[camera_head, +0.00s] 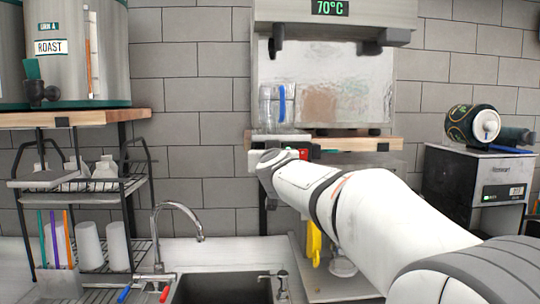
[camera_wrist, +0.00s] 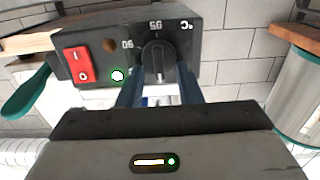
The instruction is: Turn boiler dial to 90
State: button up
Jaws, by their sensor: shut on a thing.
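The black boiler dial (camera_wrist: 157,58) is on the front of a dark control box (camera_wrist: 215,42) in the wrist view. Markings that look like 90, 95 and °C appear upside down around it. My gripper (camera_wrist: 160,84) has one blue finger on each side of the dial and is shut on it. The dial's exact pointer position is hard to tell. In the head view, the boiler display (camera_head: 330,8) reads 70°C in green. My arm hides most of the control box and the gripper there.
A red rocker switch (camera_wrist: 83,65) and a lit round light (camera_wrist: 117,76) sit beside the dial. A sink (camera_head: 215,290) with a tap lies below, left of my arm.

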jog(key=shift+m, duration=0.3)
jog(key=m+b, duration=0.1)
jog(key=m, duration=0.6)
jog(key=f+m+b, duration=0.1)
jog(key=m+b, duration=0.1)
jog(key=m, duration=0.6)
jog(key=d+f+m+b, duration=0.1)
jog(key=m, duration=0.7)
jog(key=shift+d+f, duration=0.1)
dwell(0.5)
jog(key=o, duration=1)
jog(key=shift+c, duration=0.2)
jog(key=shift+s, duration=0.15)
